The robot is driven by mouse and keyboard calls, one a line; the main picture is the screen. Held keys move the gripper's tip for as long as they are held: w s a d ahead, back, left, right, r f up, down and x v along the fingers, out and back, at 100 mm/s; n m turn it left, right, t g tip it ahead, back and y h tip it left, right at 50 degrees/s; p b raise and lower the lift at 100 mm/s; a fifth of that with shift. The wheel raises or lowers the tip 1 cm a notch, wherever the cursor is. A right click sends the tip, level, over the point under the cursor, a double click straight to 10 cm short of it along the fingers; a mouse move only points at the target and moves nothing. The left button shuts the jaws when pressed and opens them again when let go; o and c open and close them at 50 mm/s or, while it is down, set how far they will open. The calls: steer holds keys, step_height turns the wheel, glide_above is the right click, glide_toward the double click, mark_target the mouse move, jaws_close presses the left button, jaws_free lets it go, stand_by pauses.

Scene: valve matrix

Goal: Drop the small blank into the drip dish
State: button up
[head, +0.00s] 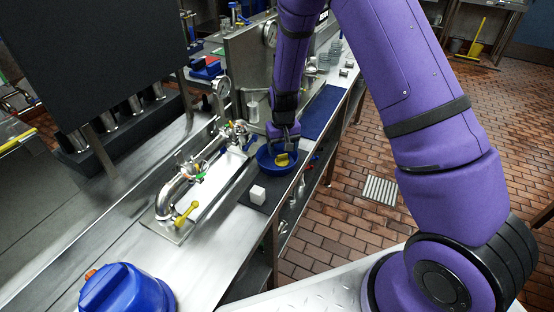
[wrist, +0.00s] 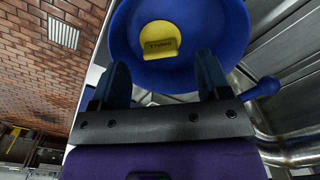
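The blue dish (head: 265,162) sits on the dark mat beside the pipework in the head view. It also shows at the top of the wrist view (wrist: 225,30). A small yellow piece (head: 283,159) lies inside the dish; in the wrist view (wrist: 160,36) it looks rounded with a lettered flat front. My gripper (head: 283,140) is right over the dish. In the wrist view (wrist: 162,64) its two fingers are spread, with nothing between them, and the yellow piece is beyond the fingertips. Whether the fingers touch the dish I cannot tell.
A blue lidded container (head: 125,290) is at the front left. The bench edge drops to the tiled floor at right.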

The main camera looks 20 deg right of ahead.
step_height(320, 180, up, 11)
stand_by(0.7)
